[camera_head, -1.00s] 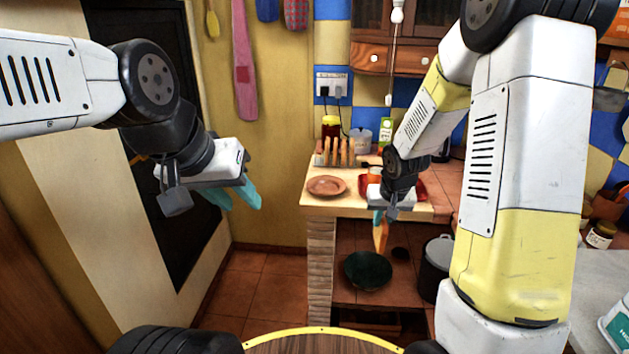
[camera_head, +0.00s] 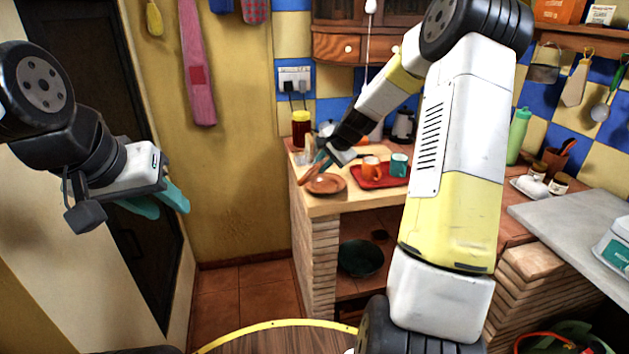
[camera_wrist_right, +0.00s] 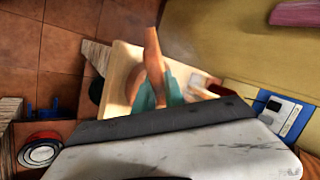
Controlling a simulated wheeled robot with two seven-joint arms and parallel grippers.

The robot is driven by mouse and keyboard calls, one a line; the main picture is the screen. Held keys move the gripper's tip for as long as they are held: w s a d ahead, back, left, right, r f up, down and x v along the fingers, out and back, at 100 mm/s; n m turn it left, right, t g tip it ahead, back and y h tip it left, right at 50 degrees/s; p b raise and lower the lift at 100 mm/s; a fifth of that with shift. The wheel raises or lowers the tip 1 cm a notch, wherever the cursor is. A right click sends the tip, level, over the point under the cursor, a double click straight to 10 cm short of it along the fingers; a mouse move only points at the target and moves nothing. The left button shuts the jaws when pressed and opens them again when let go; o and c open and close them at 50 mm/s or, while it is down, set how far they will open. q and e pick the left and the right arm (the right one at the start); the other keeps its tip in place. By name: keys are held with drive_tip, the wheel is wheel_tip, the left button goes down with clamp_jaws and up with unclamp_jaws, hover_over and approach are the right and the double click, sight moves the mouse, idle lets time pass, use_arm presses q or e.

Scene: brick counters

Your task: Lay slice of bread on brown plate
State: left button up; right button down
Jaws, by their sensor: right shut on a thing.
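The brown plate (camera_head: 326,184) lies on the wooden counter top near its front left corner. My right gripper (camera_head: 318,164) is over the plate's back left side, shut on the slice of bread (camera_head: 309,174). In the right wrist view the bread (camera_wrist_right: 153,55) stands edge-on between the teal fingers (camera_wrist_right: 160,90), and the plate (camera_wrist_right: 138,92) shows partly behind it. Whether the bread touches the plate I cannot tell. My left gripper (camera_head: 162,203) hangs at the left, far from the counter, its teal fingers apart and empty.
A red tray (camera_head: 377,178) with an orange mug (camera_head: 371,167) and a teal mug (camera_head: 399,164) sits right of the plate. A dark bowl (camera_head: 361,258) is on the shelf below. The floor left of the counter is clear.

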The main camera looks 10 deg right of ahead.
drive_tip(key=w+d+r+m+t, duration=0.3)
drive_tip(key=w+d+r+m, duration=0.1)
drive_tip(key=w+d+r, duration=0.1)
hover_over(333, 191)
drive_tip(key=w, duration=0.1)
drive_tip(key=shift+w+d+f, duration=0.1)
drive_tip(key=shift+f, duration=2.45)
drive_tip(key=shift+d+f, duration=0.1)
drive_tip(key=shift+f, duration=2.45)
drive_tip(key=c, duration=1.6)
unclamp_jaws()
drive_tip(key=v, duration=0.8)
drive_tip(key=shift+a, duration=0.15)
